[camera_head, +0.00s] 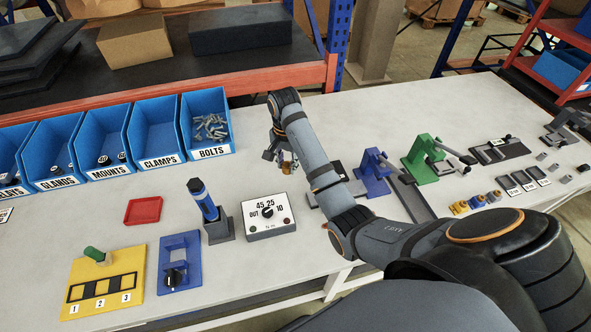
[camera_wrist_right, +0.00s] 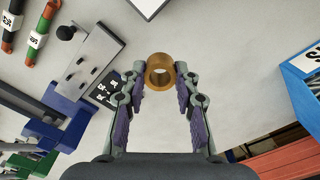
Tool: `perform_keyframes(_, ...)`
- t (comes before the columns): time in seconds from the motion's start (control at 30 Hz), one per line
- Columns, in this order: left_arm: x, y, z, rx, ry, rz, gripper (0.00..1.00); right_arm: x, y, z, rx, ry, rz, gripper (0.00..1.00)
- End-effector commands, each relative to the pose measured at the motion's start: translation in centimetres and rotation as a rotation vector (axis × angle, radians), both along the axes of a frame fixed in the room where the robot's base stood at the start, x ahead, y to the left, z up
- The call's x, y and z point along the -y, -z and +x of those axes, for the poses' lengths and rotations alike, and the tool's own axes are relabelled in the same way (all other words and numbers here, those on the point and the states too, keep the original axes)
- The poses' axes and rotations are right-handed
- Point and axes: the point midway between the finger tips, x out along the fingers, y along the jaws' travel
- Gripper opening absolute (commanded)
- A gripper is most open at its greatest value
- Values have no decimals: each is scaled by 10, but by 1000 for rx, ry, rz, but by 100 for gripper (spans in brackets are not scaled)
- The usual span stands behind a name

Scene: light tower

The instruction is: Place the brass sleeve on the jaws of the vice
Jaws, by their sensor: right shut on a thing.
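My right gripper (camera_head: 281,157) hangs over the bench, right of the bolts bin. In the right wrist view it (camera_wrist_right: 160,80) is shut on the brass sleeve (camera_wrist_right: 160,63), a short, open ring held between the fingertips. In the head view the sleeve is small and hard to make out. A grey block with a rod and black knob, which looks like the vice (camera_wrist_right: 88,62), lies left of the sleeve in the wrist view, apart from it. My arm covers most of it in the head view. My left gripper is not in view.
Blue bins (camera_head: 158,130) line the back left. A dial box (camera_head: 268,217), a blue screwdriver in a stand (camera_head: 203,199) and a red tray (camera_head: 143,210) stand nearer the front. A blue clamp (camera_head: 372,175) and a green clamp (camera_head: 425,160) stand to the right. The bench between bins and dial box is clear.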

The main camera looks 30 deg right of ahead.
Motion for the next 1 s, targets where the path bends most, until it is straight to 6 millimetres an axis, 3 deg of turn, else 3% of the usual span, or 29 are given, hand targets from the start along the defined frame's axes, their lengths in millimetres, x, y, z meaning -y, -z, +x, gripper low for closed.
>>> perform_keyframes(0.03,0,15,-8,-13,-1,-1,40,7,11,12,2,2,-2,0)
perform_keyframes(0.2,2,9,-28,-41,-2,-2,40,25,36,40,-4,2,0,0)
perform_keyframes(0.37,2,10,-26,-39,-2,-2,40,34,59,57,0,1,0,0)
perform_keyframes(0.63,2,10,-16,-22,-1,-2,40,38,69,63,-1,2,-1,0)
perform_keyframes(0.83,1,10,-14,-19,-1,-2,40,38,98,64,-1,1,0,0)
perform_keyframes(1.0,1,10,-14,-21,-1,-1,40,38,101,64,2,1,0,0)
